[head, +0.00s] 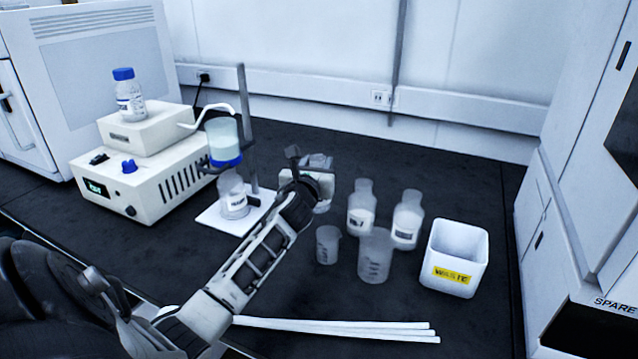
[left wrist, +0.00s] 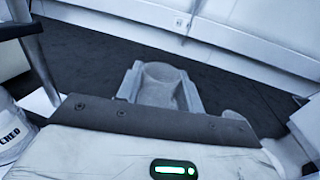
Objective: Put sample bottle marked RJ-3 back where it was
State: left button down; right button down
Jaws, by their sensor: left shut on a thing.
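My left gripper (head: 308,178) is in the middle of the head view, above the dark bench, with its arm reaching in from the lower left. It is shut on a frosted, pale bottle; the bottle's round top shows between the jaws in the left wrist view (left wrist: 160,84). In the head view its lower part (head: 322,206) shows just below the gripper, mostly hidden. I cannot read its label, nor tell whether its base touches the bench. Two similar labelled bottles stand upright to its right, one (head: 361,210) nearer and one (head: 407,222) farther right. My right gripper is not in view.
Two beakers (head: 327,246) (head: 375,258) and a white waste bin (head: 455,260) stand front right. A labelled bottle (head: 233,198) sits on the white stand base (head: 212,216), left of my gripper. A blue-capped bottle (head: 130,98) tops the instrument. White rods (head: 340,327) lie in front.

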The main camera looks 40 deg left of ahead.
pick_arm(q)
jog(key=shift+w+f, duration=0.25)
jog(key=shift+f, duration=0.05)
jog(key=shift+w+f+b, duration=0.15)
jog(key=shift+f+b, duration=0.4)
jog(key=shift+f, duration=1)
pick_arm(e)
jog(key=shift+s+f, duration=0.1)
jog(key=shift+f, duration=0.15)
pick_arm(q)
jog(key=shift+f, duration=0.1)
jog(key=c, duration=1.3)
grip_release()
jog(key=shift+f, duration=0.2)
jog(key=o, duration=0.4)
jog(key=shift+r, duration=0.1)
